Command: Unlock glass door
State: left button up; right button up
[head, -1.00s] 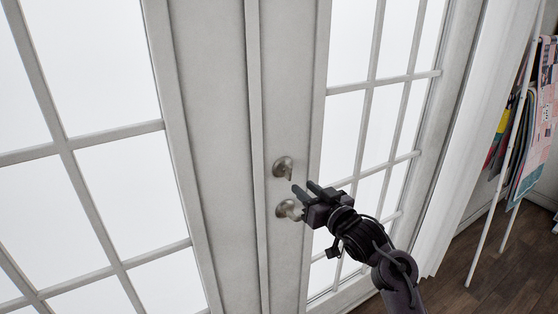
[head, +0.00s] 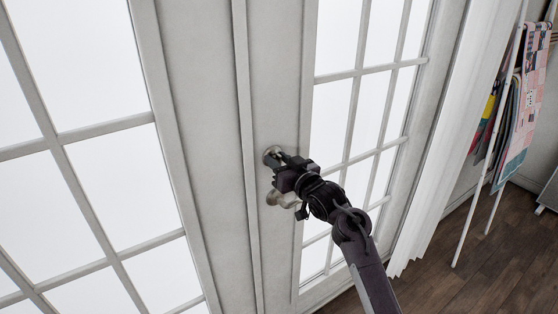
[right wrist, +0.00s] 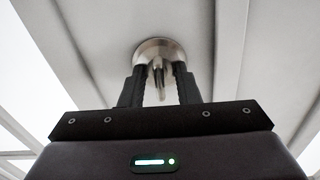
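The white glass double door (head: 205,130) fills the left and middle of the head view and looks closed. A round metal lock with a thumb-turn (head: 271,154) sits on the right leaf's stile; it also shows in the right wrist view (right wrist: 158,50). A metal door knob (head: 275,198) is just below it, partly hidden by my arm. My right gripper (head: 281,160) is at the lock. In the right wrist view its two fingers (right wrist: 159,80) stand apart on either side of the thumb-turn, with small gaps visible. My left gripper is not in view.
A white curtain (head: 455,130) hangs right of the door. A white rack (head: 492,140) with colourful fabrics (head: 520,110) stands farther right on a dark wood floor (head: 480,255). A pale object's corner (head: 548,192) shows at the right edge.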

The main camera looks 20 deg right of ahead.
jog(key=c, duration=0.5)
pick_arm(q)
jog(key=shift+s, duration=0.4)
pick_arm(e)
grip_shut()
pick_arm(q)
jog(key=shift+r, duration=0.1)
